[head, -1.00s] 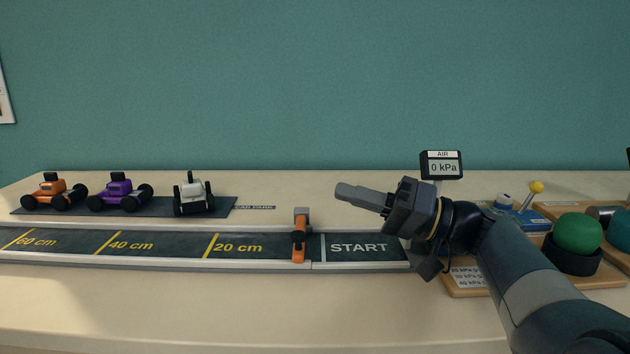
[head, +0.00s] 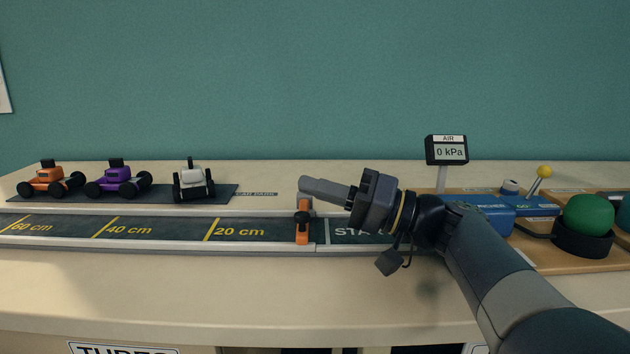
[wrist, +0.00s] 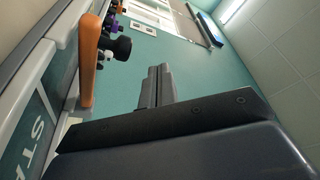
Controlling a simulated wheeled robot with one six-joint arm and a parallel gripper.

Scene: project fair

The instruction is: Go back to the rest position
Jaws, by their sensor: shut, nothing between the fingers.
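My gripper (head: 322,190) is shut and empty, its fingers together and pointing left above the track near the START mark. It also shows in the wrist view (wrist: 158,84), with the fingers closed. In the head view its fingertips overlap the top of the orange gate (head: 302,229) on the track; I cannot tell whether they touch. The gate also shows at the left of the wrist view (wrist: 90,60). My arm reaches in from the lower right and hides part of the START lettering.
The track (head: 165,230) runs left with distance marks. Orange (head: 50,178), purple (head: 118,180) and white (head: 193,181) cars stand on a dark mat (head: 222,192) behind it. The front tabletop is clear.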

